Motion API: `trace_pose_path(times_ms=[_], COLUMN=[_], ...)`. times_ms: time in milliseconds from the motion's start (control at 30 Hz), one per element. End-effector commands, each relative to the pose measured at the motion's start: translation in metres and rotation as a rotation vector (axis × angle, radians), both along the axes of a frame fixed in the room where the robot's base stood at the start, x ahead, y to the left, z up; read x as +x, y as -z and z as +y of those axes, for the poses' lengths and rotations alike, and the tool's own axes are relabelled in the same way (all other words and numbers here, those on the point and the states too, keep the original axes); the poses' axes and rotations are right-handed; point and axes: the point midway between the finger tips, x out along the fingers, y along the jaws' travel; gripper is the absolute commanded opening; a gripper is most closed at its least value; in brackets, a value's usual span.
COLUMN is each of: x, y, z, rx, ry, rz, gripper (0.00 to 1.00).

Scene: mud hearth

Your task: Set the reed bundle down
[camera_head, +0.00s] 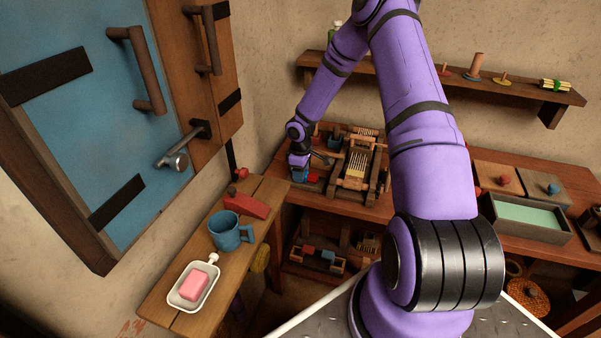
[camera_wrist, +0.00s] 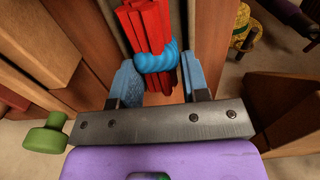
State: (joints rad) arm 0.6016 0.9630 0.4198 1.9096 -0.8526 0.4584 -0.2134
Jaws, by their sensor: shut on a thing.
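The reed bundle (camera_wrist: 145,25) is a set of red sticks tied with a thick blue cord (camera_wrist: 157,61). In the wrist view it lies between the blue fingers of my gripper (camera_wrist: 160,80), which is shut on it near the cord. In the head view my gripper (camera_head: 302,174) is low at the left end of the back workbench (camera_head: 287,190), with the red of the bundle (camera_head: 313,178) just showing beside it. I cannot tell whether the bundle touches the wood below.
A wooden loom-like frame (camera_head: 357,165) stands close to the right of my gripper. A side bench at left holds a blue mug (camera_head: 230,231), a red wedge-shaped block (camera_head: 246,204) and a white dish (camera_head: 193,287) with pink soap. A wall shelf (camera_head: 440,80) runs above.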

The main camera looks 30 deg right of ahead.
Motion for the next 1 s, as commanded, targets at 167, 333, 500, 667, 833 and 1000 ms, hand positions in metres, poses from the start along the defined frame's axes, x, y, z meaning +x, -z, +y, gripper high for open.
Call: trace_pose_path(times_ms=[167,333,500,667,833,1000], x=[0.000,0.000,0.000,0.001,0.001,0.001], y=[0.002,0.002,0.001,-0.013,-0.045,-0.079], z=[0.000,0.000,0.000,0.000,-0.001,-0.001], rx=[0.001,0.000,0.000,0.000,-0.002,-0.003], ry=[0.000,0.000,0.000,0.000,0.001,0.000], rz=[0.001,0.000,0.000,-0.003,-0.004,-0.003], gripper=[0.58,0.67,0.67,0.67,0.67,0.67])
